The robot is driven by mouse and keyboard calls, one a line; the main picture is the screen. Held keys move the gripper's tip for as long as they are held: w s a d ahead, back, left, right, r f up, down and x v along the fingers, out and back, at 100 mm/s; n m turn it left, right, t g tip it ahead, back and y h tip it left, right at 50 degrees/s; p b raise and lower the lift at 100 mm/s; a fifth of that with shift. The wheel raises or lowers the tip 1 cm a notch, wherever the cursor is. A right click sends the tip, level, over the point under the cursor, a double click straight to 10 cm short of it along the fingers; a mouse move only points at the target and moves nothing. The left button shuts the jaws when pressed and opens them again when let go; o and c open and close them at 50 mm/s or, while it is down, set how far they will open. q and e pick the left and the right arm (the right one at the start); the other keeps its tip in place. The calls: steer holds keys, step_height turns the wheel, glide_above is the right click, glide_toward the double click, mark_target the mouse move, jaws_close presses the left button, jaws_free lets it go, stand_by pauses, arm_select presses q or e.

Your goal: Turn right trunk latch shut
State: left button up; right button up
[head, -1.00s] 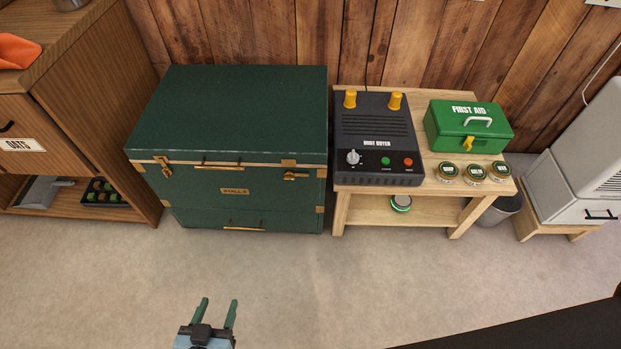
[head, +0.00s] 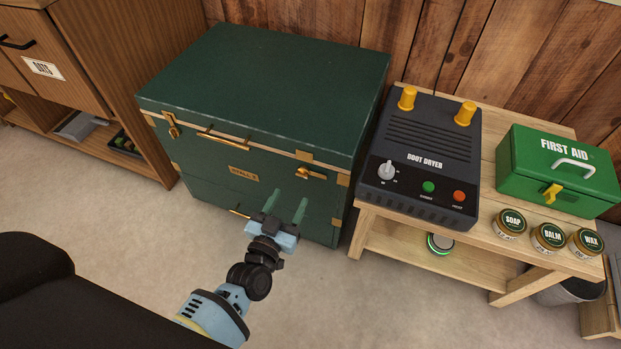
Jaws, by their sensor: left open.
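The green trunk (head: 262,95) stands against the wood wall with its lid down. Its brass right latch (head: 309,173) sits on the front near the right corner, its lever lying roughly sideways. The left latch (head: 172,124) points roughly up and down. My left gripper (head: 288,200) is open and empty in front of the trunk, a little below the right latch. Its two green fingers point toward the trunk front; I see no contact with the latch. My right gripper is not in view.
A wooden table (head: 488,262) right of the trunk holds a boot dryer (head: 425,140), a green first aid box (head: 560,175) and three tins. A wooden cabinet (head: 150,60) stands at the left. The floor in front is clear.

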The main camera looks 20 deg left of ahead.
mark_target(301, 176)
arm_select(q)
steer(key=w+b, duration=0.2)
steer(key=w, duration=0.5)
steer(key=shift+w+d, duration=0.1)
steer(key=shift+w, duration=0.25)
steer(key=shift+c, duration=0.7)
steer(key=c, duration=0.8)
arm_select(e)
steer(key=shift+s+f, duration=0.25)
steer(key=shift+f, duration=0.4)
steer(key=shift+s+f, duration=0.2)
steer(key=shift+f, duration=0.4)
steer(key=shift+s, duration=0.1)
